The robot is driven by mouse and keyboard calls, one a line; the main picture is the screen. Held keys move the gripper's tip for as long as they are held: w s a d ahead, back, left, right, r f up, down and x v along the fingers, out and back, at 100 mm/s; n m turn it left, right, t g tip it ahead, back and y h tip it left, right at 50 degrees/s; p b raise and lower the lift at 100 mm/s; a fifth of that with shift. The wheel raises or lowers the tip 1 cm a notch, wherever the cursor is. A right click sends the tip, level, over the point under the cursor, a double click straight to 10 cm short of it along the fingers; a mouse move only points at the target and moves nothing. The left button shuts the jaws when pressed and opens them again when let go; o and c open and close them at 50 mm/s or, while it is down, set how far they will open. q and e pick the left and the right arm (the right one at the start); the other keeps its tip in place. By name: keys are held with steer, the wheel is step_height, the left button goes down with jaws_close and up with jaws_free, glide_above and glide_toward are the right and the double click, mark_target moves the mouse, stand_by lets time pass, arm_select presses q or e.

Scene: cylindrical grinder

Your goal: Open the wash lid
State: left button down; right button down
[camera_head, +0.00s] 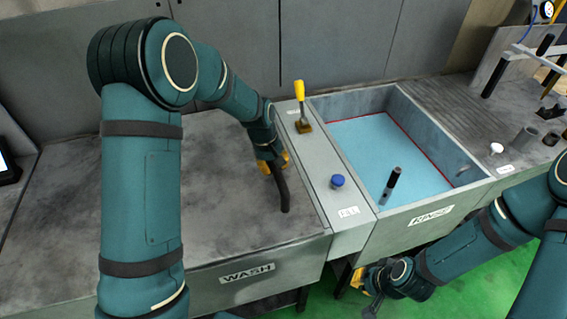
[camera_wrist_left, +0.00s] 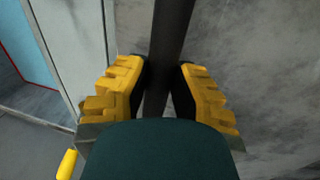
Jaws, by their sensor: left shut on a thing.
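The wash lid (camera_head: 120,225) is a flat grey metal cover on the left tank, above the label "WASH" (camera_head: 247,272). It lies flat and closed. Its black handle (camera_head: 283,192) stands near the right side of the lid. My left gripper (camera_head: 270,165) has yellow fingers shut around this handle. In the left wrist view the dark handle (camera_wrist_left: 170,50) runs between the yellow fingers of the left gripper (camera_wrist_left: 160,90), with the grey lid (camera_wrist_left: 260,60) behind. My right gripper (camera_head: 372,282) hangs low in front of the rinse tank, and its finger state is unclear.
The open rinse tank (camera_head: 470,170) with blue water stands to the right. Between the tanks is a grey panel with a yellow-handled lever (camera_head: 300,100) and a blue knob (camera_head: 338,181). A grey wall (camera_head: 240,40) stands behind. Green floor (camera_head: 460,285) shows in front.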

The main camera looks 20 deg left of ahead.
arm_select(q)
steer(key=s+a+b, duration=0.1)
steer(key=s+a, duration=0.5)
steer(key=a, duration=0.2)
steer(key=s+a+b, duration=0.1)
steer(key=s+a, duration=0.5)
steer(key=a, duration=0.3)
steer(key=s+a+b, duration=0.2)
steer(key=s+a, duration=0.3)
steer(key=a, duration=0.3)
steer(key=shift+s+a+f, duration=0.2)
steer(key=shift+s+a, duration=0.15)
steer(key=shift+s, duration=0.05)
steer(key=c, duration=0.8)
jaws_free()
steer(key=shift+o, duration=0.2)
steer(key=shift+w+r, duration=0.1)
steer(key=shift+a+r, duration=0.1)
steer(key=shift+r, duration=0.15)
step_height(320, 180, up, 11)
steer(key=s+a, duration=0.1)
steer(key=a, duration=0.1)
steer(key=shift+s+r, duration=0.15)
